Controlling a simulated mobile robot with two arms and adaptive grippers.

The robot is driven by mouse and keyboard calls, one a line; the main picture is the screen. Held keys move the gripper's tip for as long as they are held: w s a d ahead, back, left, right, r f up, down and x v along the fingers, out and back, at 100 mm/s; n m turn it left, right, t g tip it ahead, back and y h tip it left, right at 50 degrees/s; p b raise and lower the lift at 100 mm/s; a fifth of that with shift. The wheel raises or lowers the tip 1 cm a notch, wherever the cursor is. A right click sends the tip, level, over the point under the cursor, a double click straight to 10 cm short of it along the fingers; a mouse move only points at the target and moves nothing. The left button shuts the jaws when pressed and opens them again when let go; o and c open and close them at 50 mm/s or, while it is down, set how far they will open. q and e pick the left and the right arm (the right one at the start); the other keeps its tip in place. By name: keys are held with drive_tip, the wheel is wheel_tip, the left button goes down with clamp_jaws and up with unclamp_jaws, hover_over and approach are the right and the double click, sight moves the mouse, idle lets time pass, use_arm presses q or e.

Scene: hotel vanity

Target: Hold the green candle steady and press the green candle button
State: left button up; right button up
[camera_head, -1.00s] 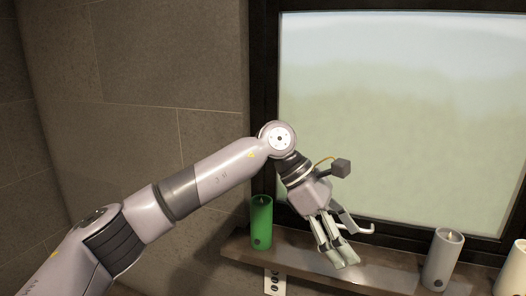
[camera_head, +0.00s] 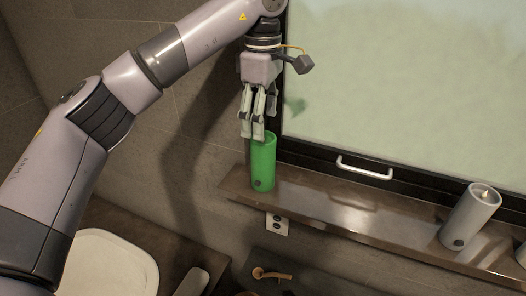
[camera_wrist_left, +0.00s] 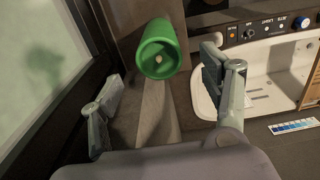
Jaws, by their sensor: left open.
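The green candle (camera_head: 262,166) stands upright at the left end of the shelf, with a dark round button (camera_head: 258,183) low on its front. My left gripper (camera_head: 251,130) points down just above the candle's top in the head view, and its fingers hide part of the rim. In the left wrist view the candle's open top (camera_wrist_left: 157,57) shows between and beyond the two spread fingers (camera_wrist_left: 165,95), which appear clear of it. The left gripper is open and empty. My right gripper does not show.
A grey candle (camera_head: 470,216) stands on the shelf (camera_head: 345,217) to the right; the shelf between is bare. A window with a white handle (camera_head: 364,167) rises behind. A wall outlet (camera_head: 277,223) and a white basin (camera_head: 107,265) lie below.

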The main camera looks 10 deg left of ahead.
sight(263, 156)
use_arm(q)
wheel_tip(263, 156, down, 5)
drive_tip(key=shift+w+f+p, duration=0.1)
drive_tip(key=shift+f+p, duration=0.05)
drive_tip(key=shift+p, duration=0.3)
wheel_tip(263, 156, down, 4)
drive_tip(key=shift+r+p, duration=0.2)
drive_tip(key=shift+p, duration=0.35)
drive_tip(key=shift+f, duration=0.75)
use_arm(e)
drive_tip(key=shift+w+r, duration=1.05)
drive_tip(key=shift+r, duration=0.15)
use_arm(q)
drive_tip(key=shift+c, duration=0.2)
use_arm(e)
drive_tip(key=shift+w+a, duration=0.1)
use_arm(q)
drive_tip(key=c, duration=1.4)
drive_tip(key=shift+o, duration=0.2)
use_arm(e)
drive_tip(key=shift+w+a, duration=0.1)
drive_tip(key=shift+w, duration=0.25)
